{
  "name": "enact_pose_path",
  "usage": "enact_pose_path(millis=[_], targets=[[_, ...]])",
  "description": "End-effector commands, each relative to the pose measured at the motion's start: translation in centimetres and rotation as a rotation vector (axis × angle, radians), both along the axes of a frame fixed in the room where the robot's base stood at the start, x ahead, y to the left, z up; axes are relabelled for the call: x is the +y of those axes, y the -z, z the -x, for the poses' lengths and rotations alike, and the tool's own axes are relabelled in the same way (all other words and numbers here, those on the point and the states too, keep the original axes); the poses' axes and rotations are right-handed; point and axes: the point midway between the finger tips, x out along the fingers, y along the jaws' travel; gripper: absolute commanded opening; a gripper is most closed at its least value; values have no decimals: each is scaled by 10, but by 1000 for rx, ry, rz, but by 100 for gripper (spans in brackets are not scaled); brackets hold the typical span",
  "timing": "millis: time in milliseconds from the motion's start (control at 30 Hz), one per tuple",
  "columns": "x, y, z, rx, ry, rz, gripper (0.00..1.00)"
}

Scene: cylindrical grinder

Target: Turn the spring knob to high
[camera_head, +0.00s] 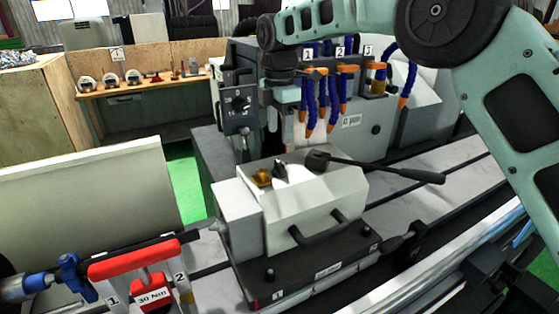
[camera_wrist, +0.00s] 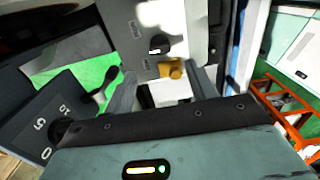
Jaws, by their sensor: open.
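The grey-white tailstock-like housing (camera_head: 310,205) sits on the machine table and carries a small black knob (camera_head: 279,169) with a pointer shape, beside a brass-yellow knob (camera_head: 262,178). The black knob also shows in the wrist view (camera_wrist: 158,45), on a light panel with small labels too blurred to read, so its setting cannot be told. The brass knob (camera_wrist: 172,69) is just below it there. I cannot tell for sure which is the spring knob. My gripper (camera_wrist: 160,88) is open and empty, its fingers on either side below the brass knob, apart from both knobs.
A long black lever (camera_head: 385,170) sticks out right from the housing top. Blue and orange coolant hoses (camera_head: 325,95) hang behind it. A dial panel (camera_head: 238,103) stands at left. A wooden bench (camera_head: 145,88) stands behind.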

Motion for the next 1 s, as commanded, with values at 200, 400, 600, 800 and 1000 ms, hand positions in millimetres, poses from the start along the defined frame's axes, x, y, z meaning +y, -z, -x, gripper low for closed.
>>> enact_pose_path(millis=[200,400,600,800,1000], targets=[[-1,43,1,6,1,2,57],[0,79,1,3,0,0,57],[0,99,1,1,0,0,57],[0,105,1,0,0,0,57],[0,104,1,0,1,-1,46]])
